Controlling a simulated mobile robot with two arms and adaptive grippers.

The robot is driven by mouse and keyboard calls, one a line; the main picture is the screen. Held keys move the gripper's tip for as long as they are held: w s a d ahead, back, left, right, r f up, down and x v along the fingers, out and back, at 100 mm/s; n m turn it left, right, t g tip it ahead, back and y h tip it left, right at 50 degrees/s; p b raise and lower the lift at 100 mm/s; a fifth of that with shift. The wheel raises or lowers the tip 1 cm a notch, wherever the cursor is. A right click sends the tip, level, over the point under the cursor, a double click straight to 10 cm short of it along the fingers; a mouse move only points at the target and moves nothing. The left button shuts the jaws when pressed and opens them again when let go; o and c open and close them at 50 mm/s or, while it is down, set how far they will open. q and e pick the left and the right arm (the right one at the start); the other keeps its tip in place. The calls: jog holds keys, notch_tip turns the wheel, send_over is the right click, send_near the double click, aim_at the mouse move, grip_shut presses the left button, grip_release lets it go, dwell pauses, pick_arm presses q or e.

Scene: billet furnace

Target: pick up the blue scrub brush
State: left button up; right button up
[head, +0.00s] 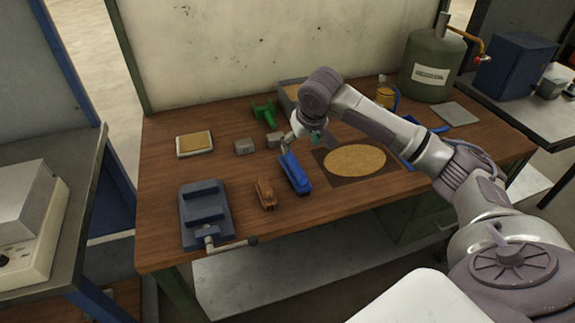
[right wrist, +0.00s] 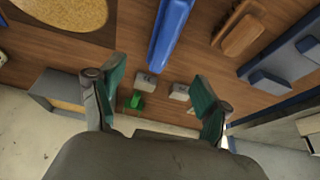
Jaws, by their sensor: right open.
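The blue scrub brush (head: 294,174) lies on the wooden bench, between a small brown brush and a round tan mat. In the right wrist view the blue brush (right wrist: 170,35) shows at the top middle, beyond the fingertips and apart from them. My right gripper (head: 302,140) is above the bench, just behind the far end of the brush. In the right wrist view its two fingers (right wrist: 162,90) are spread wide with nothing between them. My left gripper is not in view.
A brown brush (head: 265,193) and a blue-grey vise (head: 206,212) lie to the left. Grey blocks (head: 244,147) and a green object (head: 264,113) are behind. The round tan mat (head: 355,160) is to the right. A green gas cylinder (head: 432,65) stands at the back right.

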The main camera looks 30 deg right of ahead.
aim_at(295, 162)
jog(key=f, duration=0.4)
jog(key=shift+w+d+f+p, duration=0.1)
jog(key=shift+w+f+p, duration=0.05)
jog(key=shift+w+p, duration=0.15)
jog(key=shift+w+x, duration=0.25)
jog(key=shift+x, duration=1)
jog(key=shift+p+x, duration=0.6)
jog(key=shift+x, duration=0.25)
jog(key=x, duration=0.2)
jog(key=shift+a+f, duration=0.2)
jog(key=shift+f, duration=0.2)
jog(key=shift+w+f, duration=0.15)
jog(key=shift+f, duration=0.25)
jog(key=c, duration=0.5)
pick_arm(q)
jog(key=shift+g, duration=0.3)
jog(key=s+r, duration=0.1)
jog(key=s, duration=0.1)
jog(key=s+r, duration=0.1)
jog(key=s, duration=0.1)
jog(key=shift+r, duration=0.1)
pick_arm(e)
jog(key=c, duration=0.8)
